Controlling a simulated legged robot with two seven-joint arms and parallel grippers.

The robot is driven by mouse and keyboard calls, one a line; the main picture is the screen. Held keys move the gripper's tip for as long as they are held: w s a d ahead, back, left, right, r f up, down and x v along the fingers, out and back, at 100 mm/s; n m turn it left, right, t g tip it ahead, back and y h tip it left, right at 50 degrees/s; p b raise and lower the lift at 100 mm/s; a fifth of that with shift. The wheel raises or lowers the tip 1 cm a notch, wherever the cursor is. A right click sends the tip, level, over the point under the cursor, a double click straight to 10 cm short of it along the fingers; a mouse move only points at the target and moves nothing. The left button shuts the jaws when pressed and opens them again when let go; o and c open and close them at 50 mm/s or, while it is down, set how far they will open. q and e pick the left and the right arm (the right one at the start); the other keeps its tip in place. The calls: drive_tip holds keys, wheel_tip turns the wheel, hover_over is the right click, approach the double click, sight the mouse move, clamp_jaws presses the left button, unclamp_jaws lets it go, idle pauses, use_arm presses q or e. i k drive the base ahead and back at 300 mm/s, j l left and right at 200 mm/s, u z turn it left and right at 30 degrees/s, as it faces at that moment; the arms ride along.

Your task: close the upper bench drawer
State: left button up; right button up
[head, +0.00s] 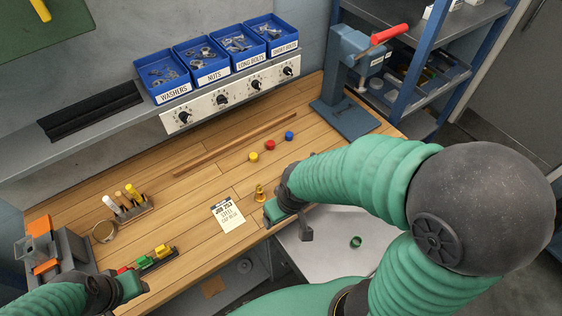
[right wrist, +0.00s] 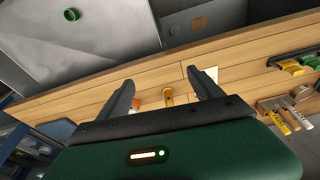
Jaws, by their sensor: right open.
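The drawer (head: 325,255) shows as a pale grey metal tray pulled out below the bench's front edge, with a small green ring (head: 356,241) lying in it. In the right wrist view the drawer (right wrist: 100,45) fills the upper left. Its front and handle are not clearly visible. My right gripper (head: 288,215) is over the bench's front edge, by the drawer's left rear. In the right wrist view its fingers (right wrist: 163,88) are apart with nothing held between them. My left gripper (head: 130,287) is at the lower left by the coloured blocks; its fingers cannot be made out.
A brass piece (head: 259,193) and a paper card (head: 228,214) are on the wooden bench (head: 190,205) close to my right gripper. Red, yellow and blue caps (head: 270,145) lie behind. An open compartment (head: 230,283) is left of the drawer. A blue rack (head: 400,90) stands right.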

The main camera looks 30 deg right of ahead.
sight(331, 255)
drive_tip(key=k+l, duration=0.1)
drive_tip(key=k, duration=0.4)
drive_tip(key=z, duration=1.8)
drive_tip(key=k+l+u, duration=0.1)
drive_tip(key=k+l, duration=0.25)
drive_tip(key=l, duration=0.2)
drive_tip(key=u, duration=0.05)
